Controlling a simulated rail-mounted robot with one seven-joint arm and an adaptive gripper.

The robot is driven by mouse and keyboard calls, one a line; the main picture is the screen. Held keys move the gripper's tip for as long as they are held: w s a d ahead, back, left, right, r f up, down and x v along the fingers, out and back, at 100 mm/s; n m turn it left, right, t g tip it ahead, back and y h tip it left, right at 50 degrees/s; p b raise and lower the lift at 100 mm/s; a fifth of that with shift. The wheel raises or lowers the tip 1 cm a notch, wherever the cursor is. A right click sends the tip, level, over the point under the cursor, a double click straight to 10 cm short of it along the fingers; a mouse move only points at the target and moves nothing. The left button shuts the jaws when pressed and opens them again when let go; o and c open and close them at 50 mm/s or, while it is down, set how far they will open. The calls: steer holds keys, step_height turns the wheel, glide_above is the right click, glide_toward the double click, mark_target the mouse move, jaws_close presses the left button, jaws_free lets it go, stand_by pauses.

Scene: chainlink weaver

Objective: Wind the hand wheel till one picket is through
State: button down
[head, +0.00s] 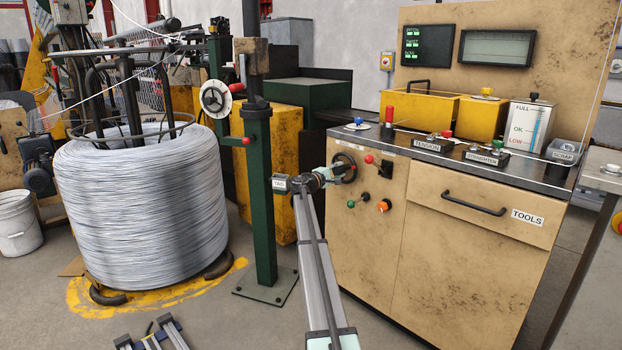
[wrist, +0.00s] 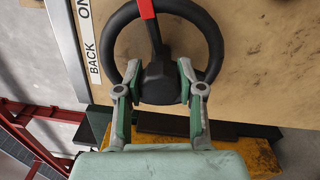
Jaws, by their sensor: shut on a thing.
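The black hand wheel (head: 345,165) sits on the front of the beige cabinet, at its upper left. My gripper (head: 325,177) is at the wheel. In the wrist view my gripper (wrist: 160,92) has one finger on each side of the wheel's lower part, by the hub, and is shut on it. The exact contact is partly hidden. The display screen (head: 496,48) is too dim to read.
Knobs and a red-tipped lever sit beside the wheel on the cabinet (head: 457,262). A green post (head: 259,200) stands just left of my arm, carrying a second, pale wheel (head: 215,98). A large wire coil (head: 140,210) stands further left.

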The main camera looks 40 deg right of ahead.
steer(key=shift+d+f+m+b, duration=0.1)
steer(key=shift+m+b, duration=0.55)
steer(key=shift+m, duration=0.25)
steer(key=shift+m+b, duration=1.1)
steer(key=shift+m, duration=0.5)
steer(key=c, duration=0.7)
jaws_free()
steer(key=shift+s+a, duration=0.1)
steer(key=shift+a, duration=0.4)
steer(key=s+a, duration=0.1)
steer(key=a, duration=1)
